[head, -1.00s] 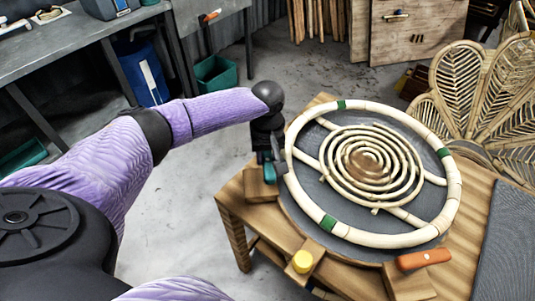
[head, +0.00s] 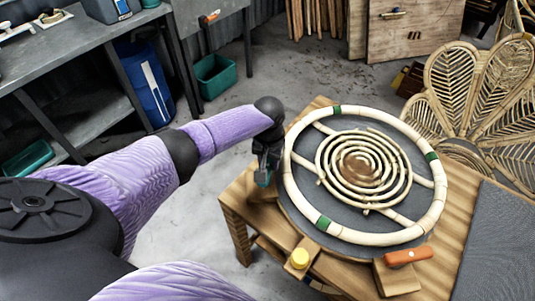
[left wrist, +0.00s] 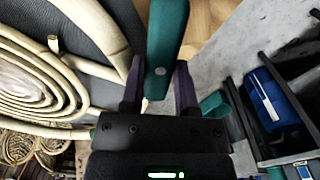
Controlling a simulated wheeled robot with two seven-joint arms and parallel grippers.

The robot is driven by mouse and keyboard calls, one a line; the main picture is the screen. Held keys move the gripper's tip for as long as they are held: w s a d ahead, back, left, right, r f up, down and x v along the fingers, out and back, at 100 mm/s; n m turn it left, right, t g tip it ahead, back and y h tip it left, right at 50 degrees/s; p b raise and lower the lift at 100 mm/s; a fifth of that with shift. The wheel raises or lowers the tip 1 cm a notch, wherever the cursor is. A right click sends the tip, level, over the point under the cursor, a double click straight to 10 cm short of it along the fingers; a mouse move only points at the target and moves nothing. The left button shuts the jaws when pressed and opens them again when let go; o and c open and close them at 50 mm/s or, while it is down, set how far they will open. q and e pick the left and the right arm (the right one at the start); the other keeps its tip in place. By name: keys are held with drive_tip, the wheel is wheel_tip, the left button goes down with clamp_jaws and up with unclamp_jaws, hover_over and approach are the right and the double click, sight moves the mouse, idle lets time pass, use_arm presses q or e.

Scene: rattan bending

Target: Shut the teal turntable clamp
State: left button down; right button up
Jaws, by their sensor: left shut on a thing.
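The teal turntable clamp (head: 264,180) is at the left edge of the round turntable (head: 300,219) on the wooden bench. Only a small part of it shows in the head view. My left gripper (head: 266,165) is shut on its handle. In the left wrist view the teal handle (left wrist: 166,40) stands between the two dark fingers. The clamp's base is mostly hidden by the gripper. A pale rattan ring with green bands (head: 290,185) and a rattan coil (head: 363,170) lie on the turntable. My right gripper is out of view.
An orange-handled clamp (head: 408,257) and a yellow knob (head: 299,258) sit at the turntable's near edge. A grey mat (head: 500,245) covers the bench's right side. A woven rattan chair back (head: 480,95) stands behind. Concrete floor is open left of the bench.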

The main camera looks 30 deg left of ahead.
use_arm(q)
drive_tip(key=m+p, duration=0.1)
drive_tip(key=m, duration=0.5)
drive_tip(key=shift+d+m, duration=0.15)
drive_tip(key=shift+m, duration=0.15)
drive_tip(key=m, duration=0.3)
drive_tip(key=shift+d+m, duration=0.1)
drive_tip(key=shift+m, duration=1.5)
drive_tip(key=shift+c, duration=1.8)
unclamp_jaws()
wheel_tip(320, 180, up, 10)
drive_tip(key=p, duration=0.5)
